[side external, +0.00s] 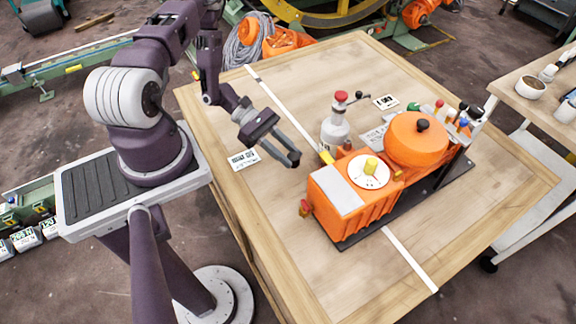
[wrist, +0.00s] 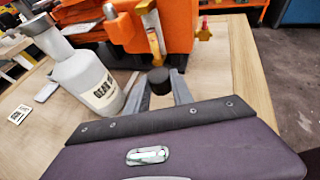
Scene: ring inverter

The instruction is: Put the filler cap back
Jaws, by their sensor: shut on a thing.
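My gripper (wrist: 160,92) is shut on a small black cap (wrist: 158,80), held between its fingertips in the wrist view. In the side external view my gripper (side external: 292,160) hangs left of the orange machine (side external: 345,200), apart from it; the cap is hard to tell from the dark fingers there. In the wrist view the orange machine (wrist: 177,30) stands ahead of the cap. A yellow-orange upright part (wrist: 155,42) shows on its near side, just beyond the cap. I cannot tell whether it is the filler neck.
A grey-white bottle marked GEAR (wrist: 92,82) stands close left of my fingers; it also shows behind the machine's left end (side external: 335,132). A small valve-like fitting (side external: 305,207) juts from the machine's left end. The wooden table (side external: 265,215) is clear at front left.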

